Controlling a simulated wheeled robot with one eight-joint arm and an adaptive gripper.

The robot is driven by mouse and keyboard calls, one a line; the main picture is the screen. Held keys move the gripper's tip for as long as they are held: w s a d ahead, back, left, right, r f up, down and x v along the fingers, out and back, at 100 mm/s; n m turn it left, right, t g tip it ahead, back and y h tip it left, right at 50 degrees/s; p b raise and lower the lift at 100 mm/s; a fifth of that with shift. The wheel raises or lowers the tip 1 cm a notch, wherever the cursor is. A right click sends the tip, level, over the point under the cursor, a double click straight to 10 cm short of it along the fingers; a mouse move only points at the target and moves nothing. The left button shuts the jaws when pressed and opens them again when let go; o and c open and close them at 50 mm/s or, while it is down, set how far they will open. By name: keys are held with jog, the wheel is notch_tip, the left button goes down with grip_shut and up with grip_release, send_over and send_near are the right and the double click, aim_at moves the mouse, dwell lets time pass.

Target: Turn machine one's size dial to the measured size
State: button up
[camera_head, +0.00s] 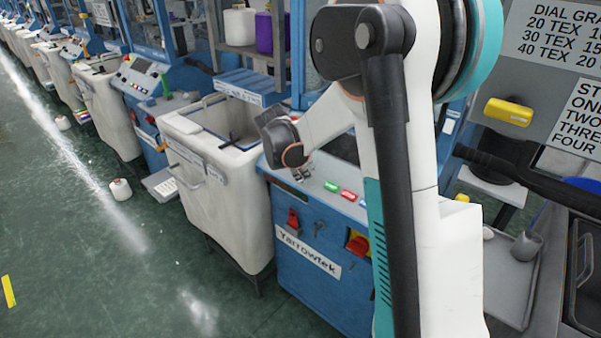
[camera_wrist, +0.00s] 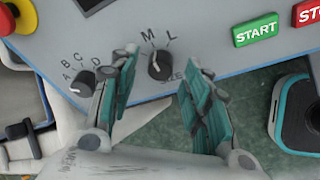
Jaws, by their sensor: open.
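The size dial (camera_wrist: 160,65) is a dark round knob on a grey panel in the wrist view. The letters M and L show above it, and the word SIZE at its lower right is partly hidden. I cannot tell for certain which letter its pointer faces. My gripper (camera_wrist: 157,78) is open, with one teal finger to the left of the dial and one to the right and below; contact is not clear. In the head view my gripper (camera_head: 302,173) is over the panel of the blue Yarrowtek machine (camera_head: 320,292), and the dial is hidden there.
A second dial (camera_wrist: 84,83) marked A to D sits just left of my left finger. A red button (camera_wrist: 8,20) is at the upper left, and a green START button (camera_wrist: 256,30) is at the right. A pale bin (camera_head: 230,205) stands left of the machine. A dial-grade sign (camera_head: 568,28) hangs right.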

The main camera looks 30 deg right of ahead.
jog(key=shift+x, duration=0.75)
jog(key=shift+c, duration=0.6)
grip_shut()
jog(key=m, duration=0.4)
jog(key=shift+a+m+t+h, duration=0.1)
jog(key=shift+m+t+h, duration=0.2)
jog(key=shift+t, duration=0.1)
jog(key=shift+m+h, duration=0.3)
jog(key=shift+m, duration=1.7)
